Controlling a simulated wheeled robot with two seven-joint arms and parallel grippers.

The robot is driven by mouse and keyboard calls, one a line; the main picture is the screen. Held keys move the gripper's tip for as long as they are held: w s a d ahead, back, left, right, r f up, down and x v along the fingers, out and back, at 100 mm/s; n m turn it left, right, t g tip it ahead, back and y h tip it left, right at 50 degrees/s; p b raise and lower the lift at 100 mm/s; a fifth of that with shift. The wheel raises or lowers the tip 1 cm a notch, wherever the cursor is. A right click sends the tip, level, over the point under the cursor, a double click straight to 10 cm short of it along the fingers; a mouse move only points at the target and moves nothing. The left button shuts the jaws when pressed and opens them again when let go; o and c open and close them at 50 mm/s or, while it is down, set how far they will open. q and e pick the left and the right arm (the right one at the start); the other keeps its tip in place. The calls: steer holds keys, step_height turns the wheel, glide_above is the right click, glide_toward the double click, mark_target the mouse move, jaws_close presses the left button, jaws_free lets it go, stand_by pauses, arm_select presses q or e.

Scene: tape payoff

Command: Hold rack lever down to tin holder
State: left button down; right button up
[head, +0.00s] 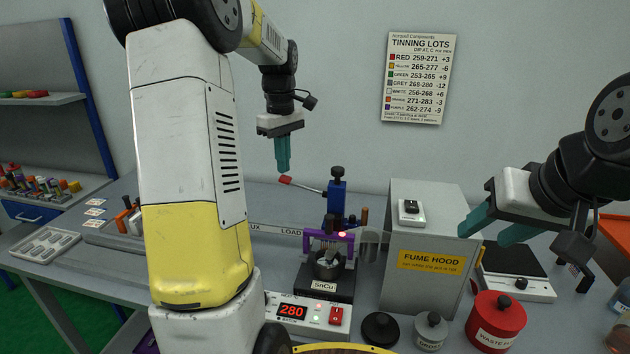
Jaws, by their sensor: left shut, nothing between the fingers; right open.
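The rack lever (308,188) is a thin rod with a red tip, reaching left from a blue post (337,198) with a black knob. My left gripper (283,170) has teal fingers, is shut and empty, and points down at the red tip. Whether it touches the tip I cannot tell. Below the post, a purple rack (342,237) stands over the dark solder pot (328,264) labelled SnCu. What hangs in the rack is hard to make out. My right gripper (487,229) is open and empty, in front of the fume hood's right side.
The grey fume hood (429,211) stands right of the pot. A controller (308,312) reading 280 is in front. A red waste can (497,321), a grey jar (431,331) and a black lid (380,329) stand at front right. My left arm hides the bench's left middle.

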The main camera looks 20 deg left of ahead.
mark_target(284, 178)
arm_select(q)
steer(key=shift+f, duration=0.15)
steer(key=shift+f, duration=3.15)
steer(key=shift+r, duration=0.15)
stand_by(1.3)
steer(key=shift+r, duration=4.1)
